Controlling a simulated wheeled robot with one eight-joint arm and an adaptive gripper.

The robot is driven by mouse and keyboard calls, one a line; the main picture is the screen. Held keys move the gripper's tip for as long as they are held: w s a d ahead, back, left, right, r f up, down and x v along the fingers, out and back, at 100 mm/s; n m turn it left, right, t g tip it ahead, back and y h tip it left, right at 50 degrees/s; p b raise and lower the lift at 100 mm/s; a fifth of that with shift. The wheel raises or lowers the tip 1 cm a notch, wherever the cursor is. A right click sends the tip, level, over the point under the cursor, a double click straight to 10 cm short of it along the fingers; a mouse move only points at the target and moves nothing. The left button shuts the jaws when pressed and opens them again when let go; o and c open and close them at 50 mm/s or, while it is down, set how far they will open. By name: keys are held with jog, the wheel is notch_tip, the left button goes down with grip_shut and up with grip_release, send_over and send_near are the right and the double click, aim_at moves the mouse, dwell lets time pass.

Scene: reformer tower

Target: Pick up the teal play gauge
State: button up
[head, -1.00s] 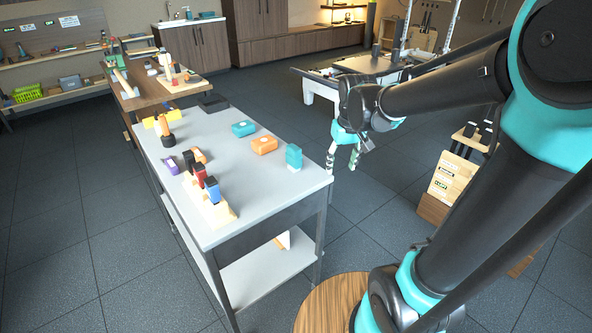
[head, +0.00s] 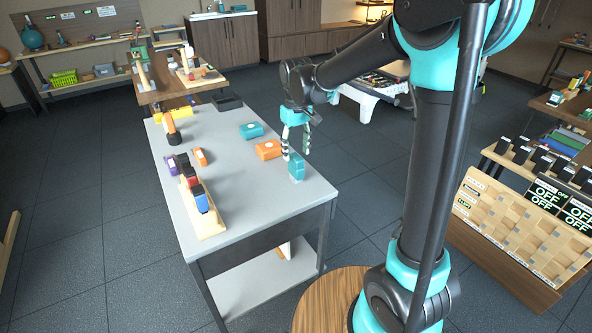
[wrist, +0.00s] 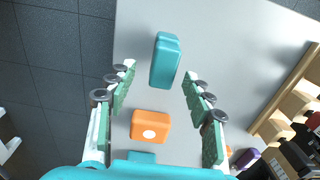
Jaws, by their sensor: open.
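A teal block with a narrower top (head: 296,168) stands near the right edge of the grey bench. It shows in the wrist view (wrist: 166,58) ahead, between and slightly beyond the fingertips. A flatter teal box with a white spot (head: 251,130) lies farther back, beyond the orange block. I cannot read which teal piece is the play gauge. My gripper (head: 296,155) is open and empty, pointing down above the bench near the standing teal block. In the wrist view its green-padded fingers (wrist: 160,76) are spread wide, apart from the block.
An orange block with a white spot (head: 268,150) lies between the two teal pieces; it shows low between the fingers in the wrist view (wrist: 150,126). A wooden rack (head: 211,226) with red and blue pieces stands at the left. The bench's middle (head: 235,175) is clear.

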aim_at(296, 169)
jog(key=shift+s+f, duration=0.2)
jog(key=shift+f, duration=1.65)
jog(key=shift+s+f, duration=0.15)
jog(key=shift+f, duration=1.7)
grip_shut()
